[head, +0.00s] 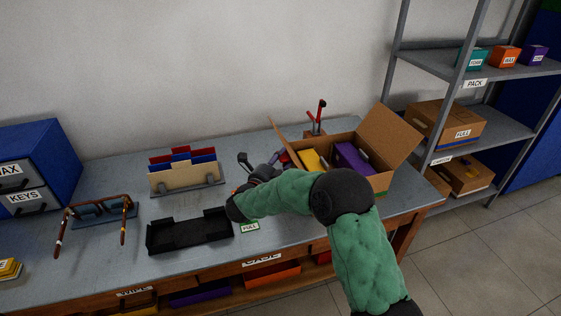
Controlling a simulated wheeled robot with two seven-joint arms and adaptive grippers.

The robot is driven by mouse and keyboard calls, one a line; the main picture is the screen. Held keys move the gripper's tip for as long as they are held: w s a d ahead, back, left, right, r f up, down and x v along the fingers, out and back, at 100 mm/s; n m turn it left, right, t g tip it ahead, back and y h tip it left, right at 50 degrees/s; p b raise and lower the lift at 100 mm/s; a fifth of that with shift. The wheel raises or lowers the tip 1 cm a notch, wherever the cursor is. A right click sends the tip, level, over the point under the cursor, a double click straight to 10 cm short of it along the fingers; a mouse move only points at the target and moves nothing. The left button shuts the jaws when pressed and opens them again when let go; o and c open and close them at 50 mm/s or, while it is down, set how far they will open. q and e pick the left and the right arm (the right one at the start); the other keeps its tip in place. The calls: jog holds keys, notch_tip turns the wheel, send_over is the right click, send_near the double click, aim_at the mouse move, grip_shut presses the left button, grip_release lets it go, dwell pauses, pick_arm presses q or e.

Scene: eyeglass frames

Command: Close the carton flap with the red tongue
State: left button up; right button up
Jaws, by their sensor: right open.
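The open carton (379,184) stands at the right end of the workbench. Its large right flap (398,140) is raised and leans outward. A narrow left flap (283,143) stands up at its left side. A yellow item (313,161) and a purple item (352,158) are inside. A small red patch shows near the carton's left side, but I cannot tell if it is the red tongue. My right gripper (259,160) is open, just left of the carton and apart from the left flap. My arm hides the carton's front left. My left gripper is out of view.
Red-handled tools (319,112) stand behind the carton. A file holder (186,178) and a black tray (189,232) are to the left. Eyeglasses (97,208) rest on a stand farther left. A FULL label (250,226) lies near the tray. Metal shelving (437,62) stands at right.

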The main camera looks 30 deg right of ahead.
grip_shut()
jog(key=shift+d, duration=0.1)
